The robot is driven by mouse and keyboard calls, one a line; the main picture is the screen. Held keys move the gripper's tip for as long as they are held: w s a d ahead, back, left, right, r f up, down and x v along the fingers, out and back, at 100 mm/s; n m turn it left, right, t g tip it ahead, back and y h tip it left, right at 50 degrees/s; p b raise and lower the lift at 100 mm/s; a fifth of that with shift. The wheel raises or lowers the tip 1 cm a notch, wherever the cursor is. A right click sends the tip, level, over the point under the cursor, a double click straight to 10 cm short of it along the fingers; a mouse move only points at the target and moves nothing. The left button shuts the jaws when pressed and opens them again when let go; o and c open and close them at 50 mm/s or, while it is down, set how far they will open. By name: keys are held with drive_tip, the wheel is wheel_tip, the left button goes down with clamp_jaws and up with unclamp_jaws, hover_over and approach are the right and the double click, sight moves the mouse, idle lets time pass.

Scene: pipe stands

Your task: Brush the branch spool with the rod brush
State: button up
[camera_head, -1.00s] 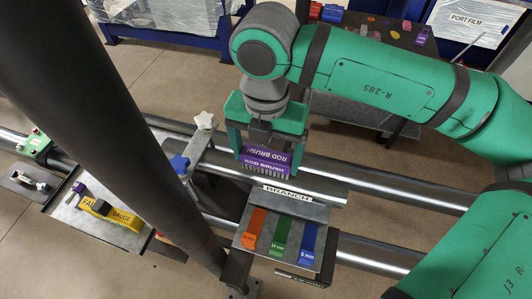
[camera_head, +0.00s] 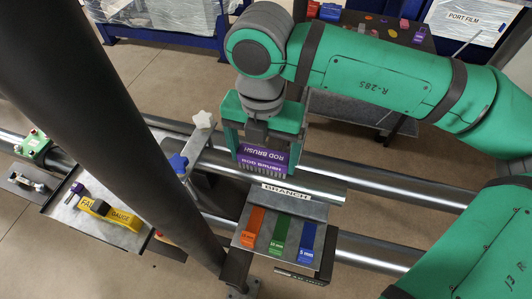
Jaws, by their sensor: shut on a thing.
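My gripper (camera_head: 262,140) is shut on the purple rod brush (camera_head: 263,156), whose label reads ROD BRUSH. The brush points down, with its bristles low against or just above the grey branch spool (camera_head: 318,187). I cannot tell whether the bristles touch the metal. Part of the spool's left stretch is hidden behind the brush and gripper.
A plate with orange, green and blue tags (camera_head: 280,235) sits in front of the spool. A tray at left holds a yellow gauge (camera_head: 112,214). A dark post (camera_head: 120,130) crosses the left side.

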sight(274, 156)
drive_tip(key=shift+s+d+f, duration=0.1)
drive_tip(key=shift+s+d, duration=0.05)
drive_tip(key=shift+d, duration=0.4)
drive_tip(key=shift+s+d+f, duration=0.1)
drive_tip(key=shift+s+d, duration=0.05)
drive_tip(key=shift+d, duration=0.35)
drive_tip(key=shift+w+a+r, duration=0.1)
drive_tip(key=shift+w+a, duration=0.1)
drive_tip(key=shift+a, duration=0.4)
drive_tip(key=shift+w+a, duration=0.15)
drive_tip(key=shift+a, duration=0.4)
drive_tip(key=shift+s+d+r, duration=0.1)
drive_tip(key=shift+s+d, duration=0.05)
drive_tip(key=shift+d, duration=0.45)
drive_tip(key=shift+s+d+r, duration=0.1)
drive_tip(key=shift+s+d, duration=0.05)
drive_tip(key=shift+d, duration=0.4)
drive_tip(key=shift+r, duration=1)
